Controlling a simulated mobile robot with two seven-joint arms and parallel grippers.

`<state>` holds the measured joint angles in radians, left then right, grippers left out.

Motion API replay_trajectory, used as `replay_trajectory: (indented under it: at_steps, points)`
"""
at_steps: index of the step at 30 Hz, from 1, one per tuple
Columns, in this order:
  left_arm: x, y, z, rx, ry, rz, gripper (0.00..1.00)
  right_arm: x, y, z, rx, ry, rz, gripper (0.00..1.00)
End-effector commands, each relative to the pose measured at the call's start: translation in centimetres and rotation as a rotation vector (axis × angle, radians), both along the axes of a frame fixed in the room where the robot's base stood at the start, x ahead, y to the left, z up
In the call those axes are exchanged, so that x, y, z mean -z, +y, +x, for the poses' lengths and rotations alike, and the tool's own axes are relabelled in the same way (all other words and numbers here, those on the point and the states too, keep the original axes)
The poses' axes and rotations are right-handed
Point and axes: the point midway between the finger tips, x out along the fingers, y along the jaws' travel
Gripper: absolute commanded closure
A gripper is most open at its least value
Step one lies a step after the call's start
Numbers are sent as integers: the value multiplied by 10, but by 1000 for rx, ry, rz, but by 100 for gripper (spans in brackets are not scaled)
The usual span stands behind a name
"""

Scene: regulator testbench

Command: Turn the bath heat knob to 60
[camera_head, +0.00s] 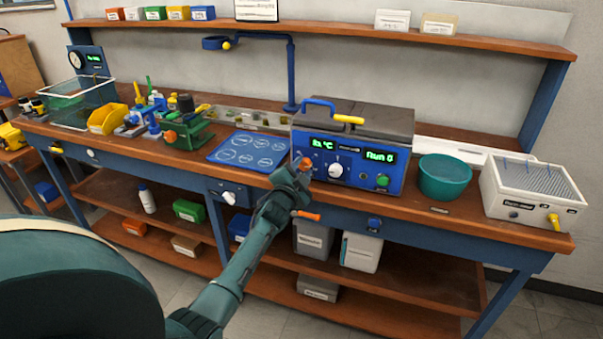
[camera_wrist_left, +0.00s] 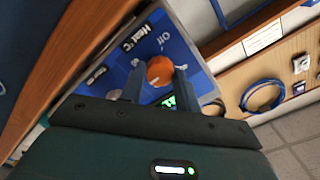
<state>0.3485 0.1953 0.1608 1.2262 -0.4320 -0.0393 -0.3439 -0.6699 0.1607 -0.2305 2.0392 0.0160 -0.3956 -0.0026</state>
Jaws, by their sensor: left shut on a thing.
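The blue bath unit (camera_head: 352,145) stands on the bench with two green displays on its front. An orange knob (camera_head: 306,162) sits at the panel's left and a white dial knob (camera_head: 336,170) sits to its right. My left gripper (camera_head: 300,170) reaches the panel's left side. In the left wrist view its fingers are shut on the orange knob (camera_wrist_left: 160,70), one on each side. "Heat °C" lettering (camera_wrist_left: 133,44) and "Off" lettering (camera_wrist_left: 165,40) show near the knob. The setting is too small to read. My right gripper is out of view.
A teal bowl (camera_head: 445,178) and a white-and-grey box (camera_head: 530,190) stand right of the bath. A blue mat (camera_head: 250,150) lies to its left. An orange-tipped handle (camera_head: 306,215) sticks out below the bench's front edge, near my arm.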

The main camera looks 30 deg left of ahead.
Motion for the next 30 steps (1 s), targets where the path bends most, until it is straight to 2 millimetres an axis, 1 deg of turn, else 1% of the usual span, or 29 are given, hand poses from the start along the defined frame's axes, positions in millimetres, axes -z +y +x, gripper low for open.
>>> replay_trajectory:
  at_steps: [6, 18, 24, 30]
  points:
    - [2, 0, 0, 1, 48, 202, 91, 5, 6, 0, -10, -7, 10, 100]
    - [1, 0, 0, 0, 135, 560, 91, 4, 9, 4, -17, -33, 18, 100]
    - [1, 0, 0, 0, 168, 700, 91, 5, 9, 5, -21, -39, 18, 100]
    - [0, 0, 0, 0, 192, 796, 91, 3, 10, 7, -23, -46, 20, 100]
